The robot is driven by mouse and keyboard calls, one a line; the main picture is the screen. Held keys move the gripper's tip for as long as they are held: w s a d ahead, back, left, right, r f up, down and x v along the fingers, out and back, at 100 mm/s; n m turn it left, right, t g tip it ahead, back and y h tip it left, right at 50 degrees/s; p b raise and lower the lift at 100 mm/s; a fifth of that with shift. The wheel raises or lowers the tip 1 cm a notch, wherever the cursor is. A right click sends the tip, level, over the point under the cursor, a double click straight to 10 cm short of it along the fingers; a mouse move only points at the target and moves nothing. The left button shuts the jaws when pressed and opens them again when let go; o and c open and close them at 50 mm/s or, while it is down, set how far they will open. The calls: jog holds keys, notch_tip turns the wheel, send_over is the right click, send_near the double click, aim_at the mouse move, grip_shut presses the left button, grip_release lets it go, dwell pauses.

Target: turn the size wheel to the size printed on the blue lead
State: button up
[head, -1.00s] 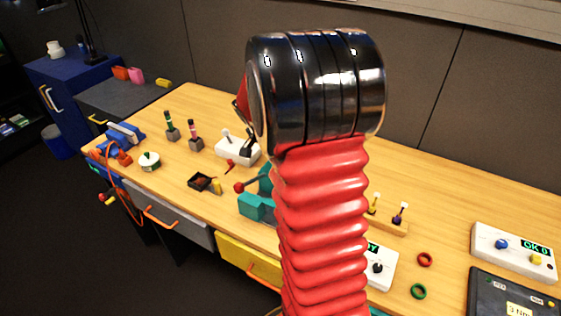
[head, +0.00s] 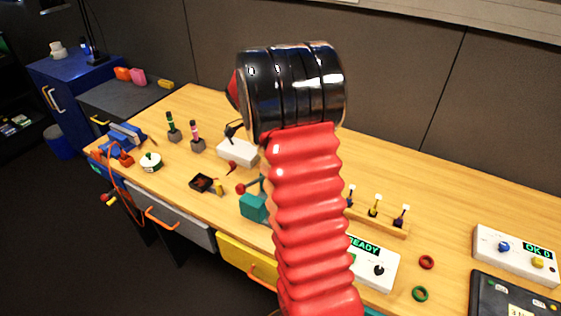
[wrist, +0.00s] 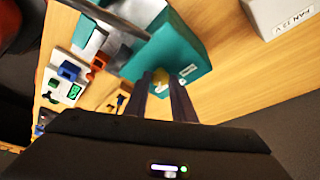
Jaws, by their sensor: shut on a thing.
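My gripper (wrist: 162,78) shows in the wrist view as two dark fingers, shut on a small yellow part (wrist: 160,82) at the face of a teal box (wrist: 188,45). I cannot tell if this part is the size wheel. In the head view my arm hides the gripper; part of a teal tool (head: 253,207) with a red-knobbed lever shows beside the arm. The blue lead (head: 350,196) stands leftmost in a wooden rack (head: 385,226), with a white tag whose print is too small to read.
A yellow lead (head: 375,206) and a purple lead (head: 402,215) share the rack. A white unit (head: 375,265) reads READY. A red ring (head: 427,262) and a green ring (head: 420,294) lie to its right. In the wrist view a grey box (wrist: 283,15) is labelled FAN 12 V.

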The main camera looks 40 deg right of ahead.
jog(key=shift+s+d, duration=0.1)
jog(key=shift+s, duration=0.05)
jog(key=o, duration=1.1)
jog(key=shift+c, duration=0.2)
jog(key=v, duration=1.3)
jog(key=shift+w+r, duration=0.25)
jog(key=shift+r, duration=0.05)
